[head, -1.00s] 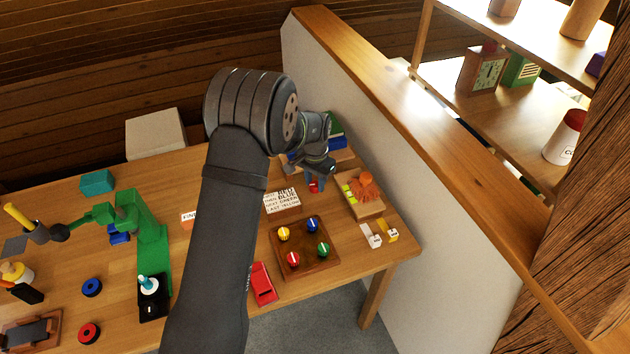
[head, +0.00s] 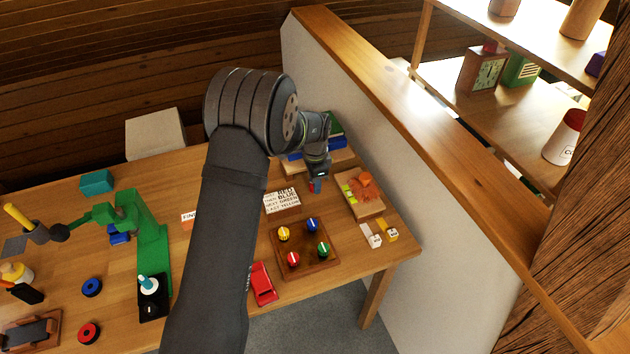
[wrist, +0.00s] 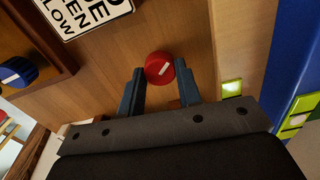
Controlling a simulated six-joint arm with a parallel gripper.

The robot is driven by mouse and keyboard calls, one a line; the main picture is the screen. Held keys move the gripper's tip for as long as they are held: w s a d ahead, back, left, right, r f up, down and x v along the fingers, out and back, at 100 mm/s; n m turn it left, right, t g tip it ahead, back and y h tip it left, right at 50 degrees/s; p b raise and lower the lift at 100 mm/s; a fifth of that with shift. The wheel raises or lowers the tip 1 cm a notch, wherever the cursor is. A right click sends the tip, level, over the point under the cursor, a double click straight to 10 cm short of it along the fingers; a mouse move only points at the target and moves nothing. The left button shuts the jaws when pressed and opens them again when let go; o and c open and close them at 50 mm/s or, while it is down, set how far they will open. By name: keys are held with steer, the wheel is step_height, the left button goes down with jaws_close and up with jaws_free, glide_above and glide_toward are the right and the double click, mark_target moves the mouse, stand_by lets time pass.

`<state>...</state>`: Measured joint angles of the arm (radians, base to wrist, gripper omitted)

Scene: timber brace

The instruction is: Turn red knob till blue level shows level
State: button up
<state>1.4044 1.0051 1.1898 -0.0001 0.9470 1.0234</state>
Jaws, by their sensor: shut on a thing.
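The red knob (wrist: 159,67), with a white mark on its top, sits between the two fingertips of my gripper (wrist: 160,74) in the wrist view. The fingers are shut on its sides. In the head view my gripper (head: 316,184) points down at the table's right end, and little of the knob shows there. The blue level (wrist: 291,58) stands at the right edge of the wrist view, with yellow-green windows low on it. It also shows partly in the head view (head: 294,156), behind my wrist. I cannot read its bubble.
A sign with colour words (head: 282,201) and a board with four coloured knobs (head: 291,262) lie nearby. A wooden block with an orange piece (head: 366,205) is close on the right. The white partition (head: 400,180) runs along the table's right side.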

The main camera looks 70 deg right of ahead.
stand_by(0.5)
steer(key=o, duration=1)
steer(key=shift+c, duration=0.2)
steer(key=shift+r, duration=0.1)
step_height(320, 180, up, 17)
steer(key=shift+r, duration=0.15)
step_height(320, 180, down, 18)
steer(key=shift+r, duration=0.25)
steer(key=shift+r, duration=0.15)
